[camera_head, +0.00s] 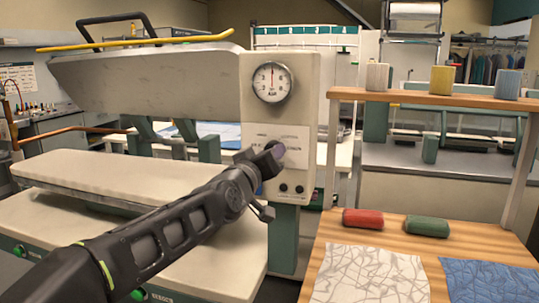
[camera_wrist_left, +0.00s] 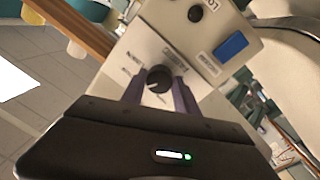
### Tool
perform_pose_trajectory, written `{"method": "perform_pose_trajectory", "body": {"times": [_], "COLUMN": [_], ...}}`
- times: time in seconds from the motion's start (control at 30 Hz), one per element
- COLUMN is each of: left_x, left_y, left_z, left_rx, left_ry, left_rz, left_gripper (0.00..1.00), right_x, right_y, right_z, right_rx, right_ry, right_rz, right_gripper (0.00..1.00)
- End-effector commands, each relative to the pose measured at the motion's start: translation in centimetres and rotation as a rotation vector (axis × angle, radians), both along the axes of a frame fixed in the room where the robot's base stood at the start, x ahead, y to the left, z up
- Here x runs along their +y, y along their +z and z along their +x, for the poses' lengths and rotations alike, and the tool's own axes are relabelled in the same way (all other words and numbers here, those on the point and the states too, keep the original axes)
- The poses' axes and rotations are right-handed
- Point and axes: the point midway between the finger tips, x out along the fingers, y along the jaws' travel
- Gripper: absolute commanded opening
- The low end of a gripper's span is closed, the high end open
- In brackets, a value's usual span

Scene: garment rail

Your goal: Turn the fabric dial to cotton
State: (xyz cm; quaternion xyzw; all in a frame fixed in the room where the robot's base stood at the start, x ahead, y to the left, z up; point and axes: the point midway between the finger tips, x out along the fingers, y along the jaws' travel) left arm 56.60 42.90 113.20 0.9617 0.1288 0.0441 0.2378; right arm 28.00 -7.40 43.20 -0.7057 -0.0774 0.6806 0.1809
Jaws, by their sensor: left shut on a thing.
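The fabric dial is a small black round knob (camera_wrist_left: 159,78) on a white label plate (camera_head: 262,130) on the front of the press's control box. My left gripper (camera_head: 276,152) reaches up to the plate from the lower left and covers the dial in the head view. In the left wrist view its two purple-grey fingers (camera_wrist_left: 159,88) sit on either side of the knob, shut on it. A pale mark shows on the knob, but the setting it points to cannot be told. The printed words around it are too small and partly hidden. My right gripper is not in view.
The press's padded board (camera_head: 105,178) lies left.

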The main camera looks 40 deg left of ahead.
Motion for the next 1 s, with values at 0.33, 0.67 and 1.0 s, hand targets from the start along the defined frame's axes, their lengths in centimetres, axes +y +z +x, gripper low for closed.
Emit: {"method": "perform_pose_trajectory", "body": {"times": [0.33,0.67,1.0], "left_x": [-0.05,-0.04,-0.01], "left_y": [-0.15,-0.12,-0.03], "left_z": [0.03,0.02,-0.01], "left_rx": [0.014,0.013,0.011], "left_ry": [-0.002,-0.002,-0.001], "left_rz": [0.03,0.029,0.029], "left_gripper": [0.0,0.48,0.58], "right_x": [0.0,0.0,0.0], "right_y": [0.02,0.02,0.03], "right_z": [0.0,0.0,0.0], "right_rx": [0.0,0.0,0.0], "right_ry": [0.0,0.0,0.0], "right_rz": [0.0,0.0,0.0], "right_gripper": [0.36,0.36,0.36]}}
